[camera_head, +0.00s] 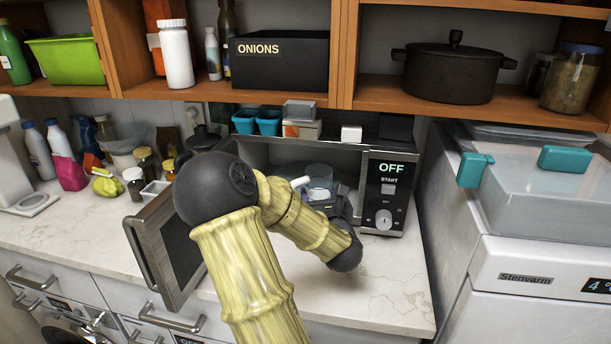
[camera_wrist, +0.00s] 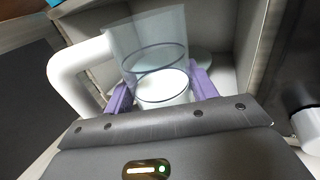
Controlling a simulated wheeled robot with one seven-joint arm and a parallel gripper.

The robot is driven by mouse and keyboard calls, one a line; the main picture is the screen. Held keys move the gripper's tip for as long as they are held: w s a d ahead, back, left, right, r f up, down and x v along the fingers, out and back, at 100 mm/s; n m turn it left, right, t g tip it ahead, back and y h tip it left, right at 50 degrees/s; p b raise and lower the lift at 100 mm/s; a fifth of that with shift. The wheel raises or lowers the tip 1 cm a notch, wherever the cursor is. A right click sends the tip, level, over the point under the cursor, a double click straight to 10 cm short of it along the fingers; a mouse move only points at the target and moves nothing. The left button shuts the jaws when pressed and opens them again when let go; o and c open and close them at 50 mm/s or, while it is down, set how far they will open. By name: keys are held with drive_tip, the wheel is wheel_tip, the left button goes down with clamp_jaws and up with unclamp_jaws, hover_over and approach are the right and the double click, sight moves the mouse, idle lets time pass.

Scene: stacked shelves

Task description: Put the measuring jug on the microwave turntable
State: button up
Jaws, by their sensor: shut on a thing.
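The measuring jug (camera_wrist: 147,45) is clear with a white handle (camera_wrist: 72,70) and a white disc-like area low inside it. In the wrist view my gripper (camera_wrist: 160,92) has its purple fingers on both sides of the jug, shut on it. In the head view the jug (camera_head: 319,178) shows inside the open microwave (camera_head: 383,190), partly behind my arm. The turntable (camera_wrist: 198,58) shows as a pale round edge behind the jug in the wrist view. I cannot tell whether the jug touches it.
The microwave door (camera_head: 163,250) stands open to the left, close to my arm. The counter (camera_head: 385,290) in front is clear. A white appliance (camera_head: 545,200) stands at right.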

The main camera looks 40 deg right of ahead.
drive_tip(key=p+x, duration=0.2)
drive_tip(key=x, duration=1.1)
drive_tip(key=shift+w+d, duration=0.25)
drive_tip(key=shift+w, duration=0.05)
drive_tip(key=shift+w, duration=0.15)
drive_tip(key=p+x, duration=0.1)
drive_tip(key=x, duration=0.2)
drive_tip(key=shift+w+d+r, duration=0.1)
drive_tip(key=shift+w, duration=0.15)
drive_tip(key=shift+w+d+f+p, duration=0.1)
drive_tip(key=shift+f+p, duration=0.25)
drive_tip(key=shift+f, duration=0.45)
drive_tip(key=shift+f, duration=0.15)
drive_tip(key=o, duration=1.1)
drive_tip(key=shift+o, duration=0.2)
